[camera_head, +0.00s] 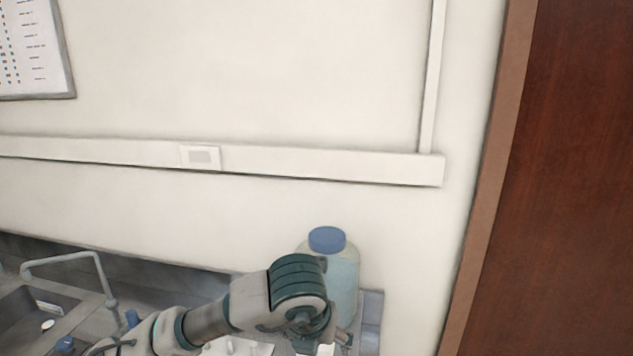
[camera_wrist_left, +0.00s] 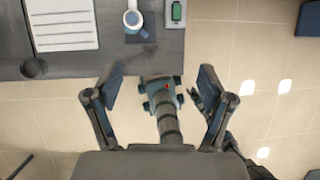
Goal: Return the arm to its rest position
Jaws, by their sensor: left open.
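My left arm comes in from the lower left in the head view and ends in a teal and grey wrist in front of a large bottle. My left gripper (camera_head: 338,343) shows only in part there, at the bottom edge below the wrist. In the left wrist view, the fingers of my left gripper (camera_wrist_left: 157,82) are spread wide apart, with nothing held between them. They are above the floor, near the edge of a dark grey table. My right gripper cannot be made out in either view.
The bottle (camera_head: 343,278) with a blue cap stands behind my left wrist. A sink (camera_head: 32,318) with a faucet (camera_head: 62,258) is at left. In the left wrist view, the table (camera_wrist_left: 120,66) bears a paper sheet (camera_wrist_left: 62,22), a mug (camera_wrist_left: 132,20) and a green-screened device (camera_wrist_left: 176,12).

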